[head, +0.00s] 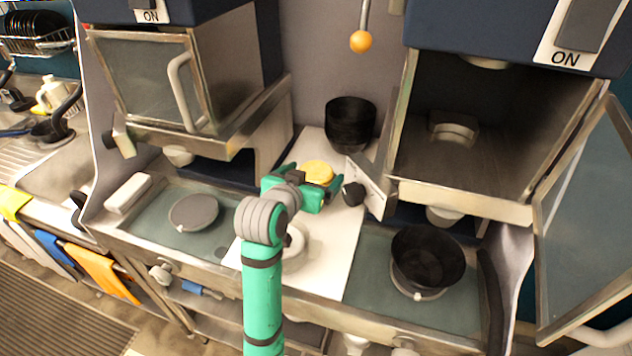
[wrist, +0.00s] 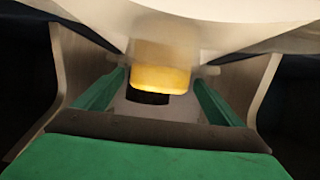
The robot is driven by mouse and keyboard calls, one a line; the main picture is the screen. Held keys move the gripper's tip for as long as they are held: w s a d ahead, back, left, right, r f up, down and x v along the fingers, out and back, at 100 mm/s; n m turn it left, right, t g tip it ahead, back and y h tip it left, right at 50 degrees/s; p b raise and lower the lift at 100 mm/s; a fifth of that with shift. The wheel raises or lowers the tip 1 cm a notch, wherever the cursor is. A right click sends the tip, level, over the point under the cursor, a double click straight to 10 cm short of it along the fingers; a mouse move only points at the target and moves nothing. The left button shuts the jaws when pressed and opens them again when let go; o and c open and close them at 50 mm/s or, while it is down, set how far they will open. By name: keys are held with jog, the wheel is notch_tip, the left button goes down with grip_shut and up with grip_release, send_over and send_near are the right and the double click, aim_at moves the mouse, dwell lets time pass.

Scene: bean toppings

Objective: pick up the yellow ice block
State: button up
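The yellow ice block (head: 317,171) is on the white counter strip between the two machines, just beyond my gripper (head: 309,181) in the head view. Part of it is hidden by the gripper. In the wrist view the yellow ice block (wrist: 162,70) shows ahead, between the two green fingers of my gripper (wrist: 160,78). The fingers are spread apart, with a gap on each side of the block. I cannot tell how far the block reaches in between them.
A stack of black bowls (head: 350,122) stands behind on the strip. A black bowl (head: 427,258) sits under the right machine, whose door (head: 590,215) hangs open. A grey disc (head: 194,212) lies on the left tray. An orange ball (head: 361,41) hangs above.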

jog(key=shift+s+d, duration=0.15)
jog(key=shift+d, duration=0.05)
jog(key=c, duration=1)
jog(key=shift+a, duration=0.2)
jog(key=c, duration=0.5)
jog(key=shift+a+r, duration=0.15)
